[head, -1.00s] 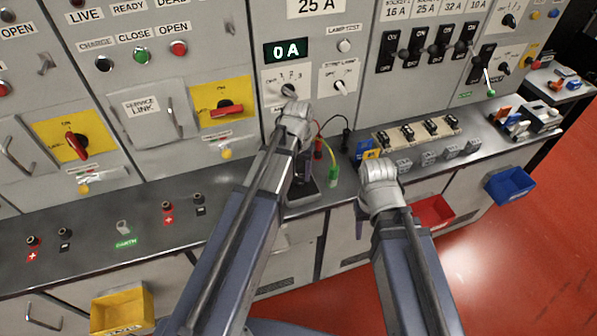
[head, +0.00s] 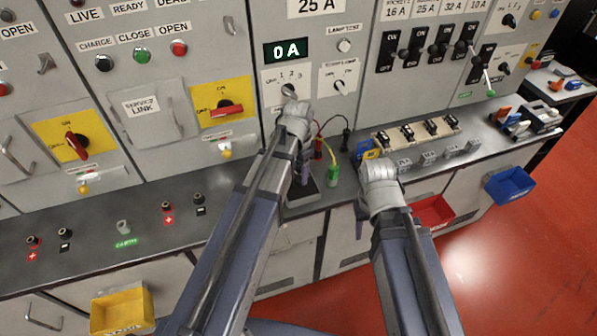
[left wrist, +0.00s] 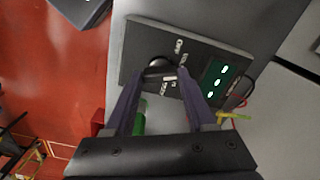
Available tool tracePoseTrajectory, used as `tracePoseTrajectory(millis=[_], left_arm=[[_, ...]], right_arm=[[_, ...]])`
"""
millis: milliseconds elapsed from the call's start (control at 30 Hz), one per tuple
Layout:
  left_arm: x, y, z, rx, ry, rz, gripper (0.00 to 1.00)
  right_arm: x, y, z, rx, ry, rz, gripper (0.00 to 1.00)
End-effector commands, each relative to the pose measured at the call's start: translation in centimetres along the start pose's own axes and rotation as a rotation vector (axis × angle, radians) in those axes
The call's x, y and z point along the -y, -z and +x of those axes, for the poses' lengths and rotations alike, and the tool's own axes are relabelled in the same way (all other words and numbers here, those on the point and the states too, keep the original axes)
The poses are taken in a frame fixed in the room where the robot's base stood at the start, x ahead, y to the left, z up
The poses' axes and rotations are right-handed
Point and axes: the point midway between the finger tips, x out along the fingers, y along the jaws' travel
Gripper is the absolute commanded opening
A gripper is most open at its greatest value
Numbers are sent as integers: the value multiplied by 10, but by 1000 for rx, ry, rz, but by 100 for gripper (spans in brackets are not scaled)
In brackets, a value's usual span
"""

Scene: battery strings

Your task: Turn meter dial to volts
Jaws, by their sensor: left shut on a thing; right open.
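The meter is a dark box (head: 304,196) standing on the grey bench, mostly hidden behind my left arm in the head view. In the left wrist view the meter (left wrist: 138,42) shows a lit green display (left wrist: 219,82) and small white labels around a black round dial (left wrist: 158,62). My left gripper (left wrist: 160,72) is shut on the dial, one finger on each side. The dial's pointer and exact setting cannot be made out. My right gripper (head: 361,220) is open and empty, pointing down at the bench's front edge.
Red (head: 318,150) and green (head: 333,174) plugs with leads stand right beside the meter. A blue block (head: 366,148) and a fuse row (head: 418,132) lie further right. Panel knobs and switches rise behind. A red bin (head: 434,211) hangs at the bench front.

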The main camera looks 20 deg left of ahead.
Motion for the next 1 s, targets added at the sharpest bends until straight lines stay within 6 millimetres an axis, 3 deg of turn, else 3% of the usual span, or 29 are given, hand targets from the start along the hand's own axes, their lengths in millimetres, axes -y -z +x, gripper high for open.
tracePoseTrajectory(millis=[500,533,800,1000], left_arm=[[0,0,0,0,0,19,0],[0,0,0,0,0,19,57],[0,0,0,0,0,18,85],[0,0,0,0,0,18,85]], right_arm=[[0,0,0,0,0,0,50],[0,0,0,0,0,0,50],[0,0,0,0,0,0,50],[0,0,0,0,0,0,50]])
